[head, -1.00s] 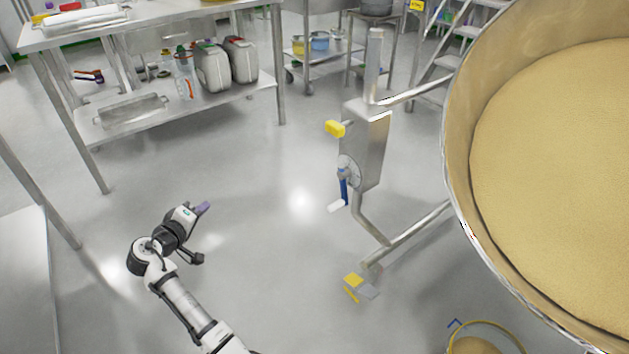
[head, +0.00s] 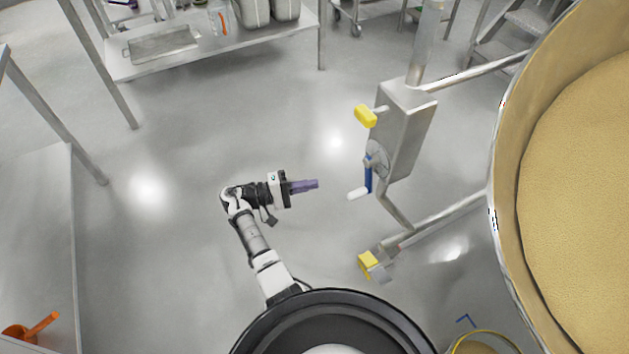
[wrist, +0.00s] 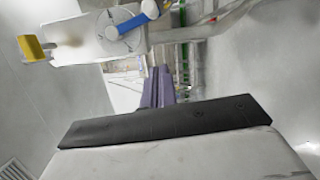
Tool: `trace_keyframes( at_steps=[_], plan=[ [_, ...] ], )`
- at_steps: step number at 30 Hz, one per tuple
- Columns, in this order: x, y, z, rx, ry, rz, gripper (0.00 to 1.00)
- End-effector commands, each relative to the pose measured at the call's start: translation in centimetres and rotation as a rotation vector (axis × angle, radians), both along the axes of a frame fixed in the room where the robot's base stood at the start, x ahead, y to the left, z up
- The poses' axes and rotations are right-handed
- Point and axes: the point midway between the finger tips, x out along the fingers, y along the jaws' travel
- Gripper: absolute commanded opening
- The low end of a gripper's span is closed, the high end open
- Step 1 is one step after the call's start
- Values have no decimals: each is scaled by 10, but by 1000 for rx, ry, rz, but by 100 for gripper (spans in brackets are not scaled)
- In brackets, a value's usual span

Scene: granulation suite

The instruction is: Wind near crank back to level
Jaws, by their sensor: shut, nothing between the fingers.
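The near crank has a blue arm (head: 368,178) and a white handle (head: 358,194). It hangs down from a round dial (head: 377,158) on the side of a steel gearbox (head: 405,120). My gripper (head: 316,184) is shut and empty, to the left of the white handle and apart from it, with its purple fingers pointing right toward the crank. In the wrist view the purple fingers (wrist: 158,86) show at the middle, with the blue crank arm (wrist: 127,25) and white handle (wrist: 150,9) above them.
A yellow knob (head: 366,115) sticks out left of the gearbox, above the crank. A yellow pedal (head: 368,262) is low on the frame. A large vessel of tan powder (head: 505,200) fills the right. A steel shelf table (head: 210,55) stands behind.

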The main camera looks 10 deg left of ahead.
Motion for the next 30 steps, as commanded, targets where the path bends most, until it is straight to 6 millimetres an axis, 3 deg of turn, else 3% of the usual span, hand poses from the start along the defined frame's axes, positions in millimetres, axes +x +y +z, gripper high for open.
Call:
trace_keyframes(
  at_steps=[11,18,30],
  plan=[
    [29,-76,4,2,1,-2,0],
    [3,-90,6,2,1,1,0],
    [-3,-95,6,2,0,2,0]
  ],
)
